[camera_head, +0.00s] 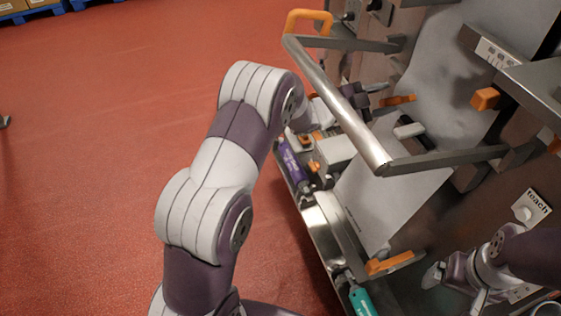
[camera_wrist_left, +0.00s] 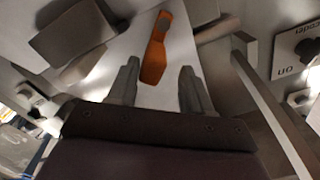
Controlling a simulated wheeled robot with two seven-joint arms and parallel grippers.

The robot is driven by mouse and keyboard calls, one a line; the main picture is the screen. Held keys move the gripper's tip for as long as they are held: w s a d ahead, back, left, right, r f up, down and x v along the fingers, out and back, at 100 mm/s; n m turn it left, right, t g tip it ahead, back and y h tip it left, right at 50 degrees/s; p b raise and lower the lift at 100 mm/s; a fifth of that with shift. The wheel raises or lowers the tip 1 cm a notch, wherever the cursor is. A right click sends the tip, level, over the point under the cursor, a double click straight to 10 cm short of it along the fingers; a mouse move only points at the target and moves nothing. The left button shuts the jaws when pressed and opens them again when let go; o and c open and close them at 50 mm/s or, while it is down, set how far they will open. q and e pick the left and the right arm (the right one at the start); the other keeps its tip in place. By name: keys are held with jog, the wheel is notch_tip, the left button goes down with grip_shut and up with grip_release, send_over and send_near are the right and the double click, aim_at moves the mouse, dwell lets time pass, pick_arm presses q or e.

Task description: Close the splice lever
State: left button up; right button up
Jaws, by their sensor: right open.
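An orange lever (camera_wrist_left: 154,60) with a grey round pivot at its top stands in front of a pale sheet in the left wrist view. It also shows in the head view (camera_head: 398,100), beside the film path. My left gripper (camera_wrist_left: 160,70) is open, with its two fingers on either side of the lever's lower end. Contact cannot be told. In the head view my left gripper (camera_head: 378,88) is partly hidden by the metal bar frame. My right gripper (camera_head: 434,275) is low at the right, apart from the lever, and open.
A metal bar frame (camera_head: 335,105) stands out in front of the machine near my left arm. Another orange handle (camera_head: 390,263) lies low on the machine. A purple roll (camera_head: 292,160) and a teal cylinder (camera_head: 361,300) lie along its edge. The red floor (camera_head: 90,150) at left is clear.

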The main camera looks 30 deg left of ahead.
pick_arm(q)
jog(key=s+a+f+n+g+y+p, duration=0.1)
jog(key=s+a+f+n+y+p, duration=0.15)
jog(key=s+a+n+y, duration=0.9)
jog(key=s+a+f+n+g+p, duration=0.1)
jog(key=s+g, duration=0.3)
jog(key=s, duration=0.4)
jog(key=s+f+n+g+y+p, duration=0.1)
jog(key=s+f+n+g, duration=0.1)
jog(key=s, duration=0.7)
jog(key=shift+a+f+g, duration=0.35)
jog(key=shift+f+g, duration=0.1)
jog(key=shift+g, duration=0.75)
pick_arm(e)
notch_tip(320, 180, up, 4)
jog(key=shift+s+f, duration=0.15)
jog(key=shift+f, duration=0.1)
pick_arm(q)
jog(key=shift+y, duration=0.25)
